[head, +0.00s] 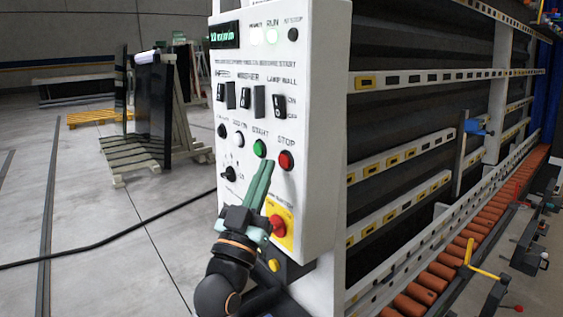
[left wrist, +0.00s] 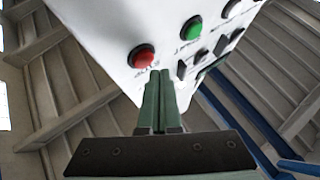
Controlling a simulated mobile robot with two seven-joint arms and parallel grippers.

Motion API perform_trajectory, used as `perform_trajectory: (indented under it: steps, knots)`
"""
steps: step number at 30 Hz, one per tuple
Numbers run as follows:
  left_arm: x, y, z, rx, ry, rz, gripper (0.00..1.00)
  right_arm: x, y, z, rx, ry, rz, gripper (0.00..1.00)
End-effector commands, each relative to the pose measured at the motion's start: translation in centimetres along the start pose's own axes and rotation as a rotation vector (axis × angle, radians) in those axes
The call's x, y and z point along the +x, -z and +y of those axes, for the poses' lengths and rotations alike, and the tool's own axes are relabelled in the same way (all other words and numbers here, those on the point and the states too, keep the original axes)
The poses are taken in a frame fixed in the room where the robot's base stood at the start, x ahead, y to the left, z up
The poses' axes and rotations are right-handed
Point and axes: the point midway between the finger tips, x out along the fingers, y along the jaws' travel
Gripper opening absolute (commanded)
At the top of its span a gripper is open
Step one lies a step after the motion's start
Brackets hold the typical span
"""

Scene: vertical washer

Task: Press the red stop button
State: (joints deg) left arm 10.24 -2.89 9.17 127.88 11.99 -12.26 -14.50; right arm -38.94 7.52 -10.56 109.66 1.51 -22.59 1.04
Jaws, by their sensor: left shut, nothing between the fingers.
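The red stop button (head: 286,160) sits under the word STOP on the white control panel (head: 318,120). It also shows in the left wrist view (left wrist: 141,57), just beyond and left of the fingertips. My left gripper (head: 266,166) is shut and empty, its green fingers pointing up at the panel. In the head view its tips are between the green start button (head: 260,148) and the red one, a little below them. In the left wrist view the gripper (left wrist: 160,74) appears close to the panel; whether it touches cannot be told. My right gripper is not in view.
A red emergency knob on a yellow plate (head: 281,226) is just below, beside my left gripper. Black switches (head: 245,97) sit above the buttons. The washer's roller conveyor (head: 440,270) runs at right. Open floor (head: 110,230) lies at left, crossed by a black cable.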

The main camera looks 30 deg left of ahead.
Motion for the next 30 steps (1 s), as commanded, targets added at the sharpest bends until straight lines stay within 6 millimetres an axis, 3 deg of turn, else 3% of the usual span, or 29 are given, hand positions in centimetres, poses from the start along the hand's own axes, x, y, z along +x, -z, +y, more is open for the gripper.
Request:
perform_trajectory:
  steps: [30]
  knots:
    - [0.61,-0.43,0.45,0.0,0.0,0.0,0.0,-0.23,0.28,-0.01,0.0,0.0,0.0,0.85]
